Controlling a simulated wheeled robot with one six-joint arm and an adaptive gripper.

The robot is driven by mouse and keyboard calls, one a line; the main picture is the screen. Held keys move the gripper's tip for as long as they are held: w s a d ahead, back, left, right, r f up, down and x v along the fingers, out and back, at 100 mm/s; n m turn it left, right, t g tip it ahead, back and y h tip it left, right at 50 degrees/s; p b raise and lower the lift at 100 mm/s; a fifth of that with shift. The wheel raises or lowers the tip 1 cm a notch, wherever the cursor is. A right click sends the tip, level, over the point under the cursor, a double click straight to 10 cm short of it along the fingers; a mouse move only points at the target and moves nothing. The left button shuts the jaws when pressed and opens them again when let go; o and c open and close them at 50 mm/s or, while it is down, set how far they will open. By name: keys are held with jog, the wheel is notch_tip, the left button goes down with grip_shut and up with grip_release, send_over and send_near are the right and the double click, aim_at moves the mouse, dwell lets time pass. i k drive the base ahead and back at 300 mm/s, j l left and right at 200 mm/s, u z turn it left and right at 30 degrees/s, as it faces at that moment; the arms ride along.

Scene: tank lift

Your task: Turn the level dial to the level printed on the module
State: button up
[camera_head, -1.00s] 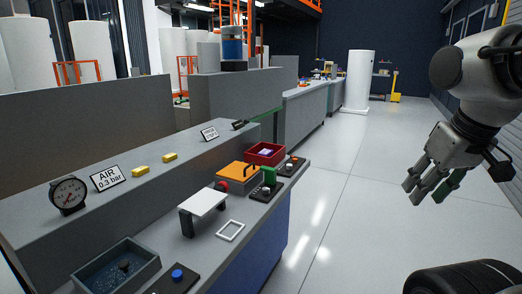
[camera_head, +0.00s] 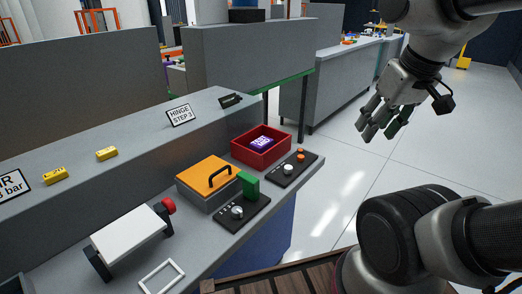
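A purple module (camera_head: 262,143) with white print lies inside a red tray (camera_head: 281,155) at the far end of the bench; the print is too small to read surely. Two black panels with round knobs stand near it. One panel has a silver knob (camera_head: 237,212) beside an upright green block (camera_head: 248,184). The other has a white knob (camera_head: 288,169) and orange buttons (camera_head: 300,155). I cannot tell which knob is the level dial. My gripper (camera_head: 382,128) hangs over the floor, right of the bench, fingers apart and empty, touching nothing.
An orange lid with a black handle (camera_head: 206,170) sits left of the panels. A "HINGE STEP 3" sign (camera_head: 180,115) stands on the ledge. Floor at right is clear.

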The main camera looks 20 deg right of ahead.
aim_at(288, 169)
jog(key=i+l+u, duration=0.25)
jog(key=l, duration=0.3)
jog(key=l+u, duration=0.2)
jog(key=l, duration=0.35)
jog(key=l+u, duration=0.25)
jog(key=l, duration=0.3)
